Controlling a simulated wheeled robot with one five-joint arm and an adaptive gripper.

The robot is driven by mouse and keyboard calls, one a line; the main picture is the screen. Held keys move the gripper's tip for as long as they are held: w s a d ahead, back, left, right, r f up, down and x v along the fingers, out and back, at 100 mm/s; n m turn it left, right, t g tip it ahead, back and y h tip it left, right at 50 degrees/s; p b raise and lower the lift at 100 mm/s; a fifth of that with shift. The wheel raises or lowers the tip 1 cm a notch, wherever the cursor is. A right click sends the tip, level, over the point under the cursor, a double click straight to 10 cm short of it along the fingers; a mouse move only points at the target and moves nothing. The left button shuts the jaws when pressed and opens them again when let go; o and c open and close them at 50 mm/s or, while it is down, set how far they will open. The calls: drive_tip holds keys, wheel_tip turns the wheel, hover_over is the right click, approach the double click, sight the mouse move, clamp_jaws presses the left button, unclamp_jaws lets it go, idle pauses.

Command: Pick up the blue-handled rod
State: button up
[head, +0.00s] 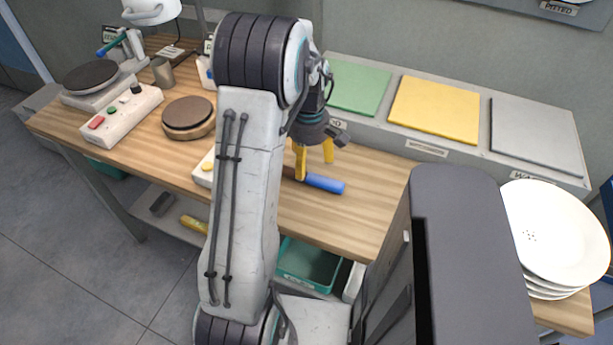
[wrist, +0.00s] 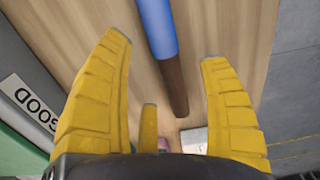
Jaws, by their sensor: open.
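The blue-handled rod (head: 323,182) lies on the wooden bench top. Its blue handle is toward the right in the head view, and its brown end is partly hidden behind my gripper. My gripper (head: 314,172) is open and points down at the rod from just above. In the wrist view the rod (wrist: 165,50) runs between the yellow fingers of my gripper (wrist: 165,80), with the blue part at the top and the brown end lower down. The fingers stand apart from it on both sides, and nothing is held.
Green (head: 357,87), yellow (head: 435,109) and grey (head: 537,135) pads lie on the ledge behind. A dark grey cabinet (head: 465,230) and stacked white plates (head: 553,228) stand at right. A brown disc (head: 188,114) and a button box (head: 122,110) are at left. The bench is clear right of the rod.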

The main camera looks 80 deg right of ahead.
sight(308, 174)
drive_tip(key=shift+w+f, duration=0.1)
drive_tip(key=shift+f, duration=2.65)
drive_tip(key=shift+c, duration=0.4)
drive_tip(key=c, duration=1.2)
